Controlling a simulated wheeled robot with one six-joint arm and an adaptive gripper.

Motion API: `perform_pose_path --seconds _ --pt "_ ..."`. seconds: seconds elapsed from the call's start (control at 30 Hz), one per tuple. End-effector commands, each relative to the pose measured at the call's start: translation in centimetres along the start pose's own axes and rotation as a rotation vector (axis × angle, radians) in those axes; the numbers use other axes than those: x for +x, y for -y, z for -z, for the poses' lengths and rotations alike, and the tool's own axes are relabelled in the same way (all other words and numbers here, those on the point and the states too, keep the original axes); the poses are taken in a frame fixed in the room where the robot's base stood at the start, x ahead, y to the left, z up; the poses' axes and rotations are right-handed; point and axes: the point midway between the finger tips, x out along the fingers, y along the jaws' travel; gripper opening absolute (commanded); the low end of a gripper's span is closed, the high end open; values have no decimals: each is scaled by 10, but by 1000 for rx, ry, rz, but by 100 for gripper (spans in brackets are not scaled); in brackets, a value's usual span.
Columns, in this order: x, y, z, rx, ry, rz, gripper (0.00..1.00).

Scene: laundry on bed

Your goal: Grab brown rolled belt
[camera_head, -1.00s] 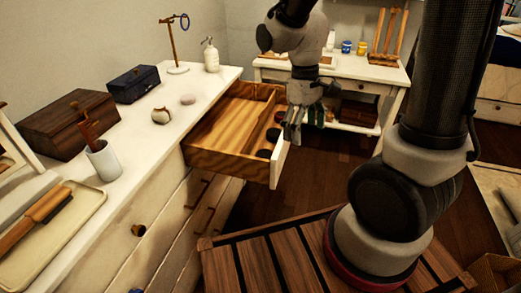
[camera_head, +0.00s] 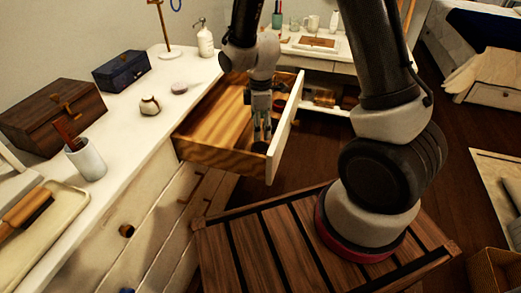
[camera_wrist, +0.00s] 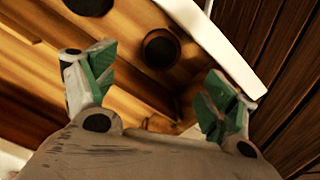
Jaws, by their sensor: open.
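A brown rolled belt (camera_wrist: 160,48) with a dark centre lies in the open drawer near its white front, in the wrist view. It lies beyond and between my gripper's fingertips, not touching them as far as I can see. A black roll (camera_wrist: 88,5) is partly cut off at the top of that view. My gripper (camera_wrist: 156,82) is open and empty, pointing down. In the head view my gripper (camera_head: 262,135) is over the front part of the drawer (camera_head: 205,151), and a dark roll (camera_head: 260,147) shows at its fingertips. I cannot tell there which roll it is.
The drawer's white front panel (camera_head: 285,128) stands close beside my gripper. The white dresser top (camera_head: 130,135) holds a wooden box (camera_head: 50,120), a blue box (camera_head: 122,70), a cup (camera_head: 87,162) and a ball (camera_head: 150,106). A white desk (camera_head: 320,58) stands behind.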

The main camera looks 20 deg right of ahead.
Motion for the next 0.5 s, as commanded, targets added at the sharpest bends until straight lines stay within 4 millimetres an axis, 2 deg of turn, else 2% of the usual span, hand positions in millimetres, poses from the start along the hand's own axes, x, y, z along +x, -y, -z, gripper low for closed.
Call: perform_pose_path --seconds 0.1,0.2,0.37,0.5 --pt "25 1 -1 1 4 6 85" --pt "40 1 -1 2 3 4 85" --pt "53 1 -1 3 2 3 85" --pt "72 2 -1 3 4 6 85"
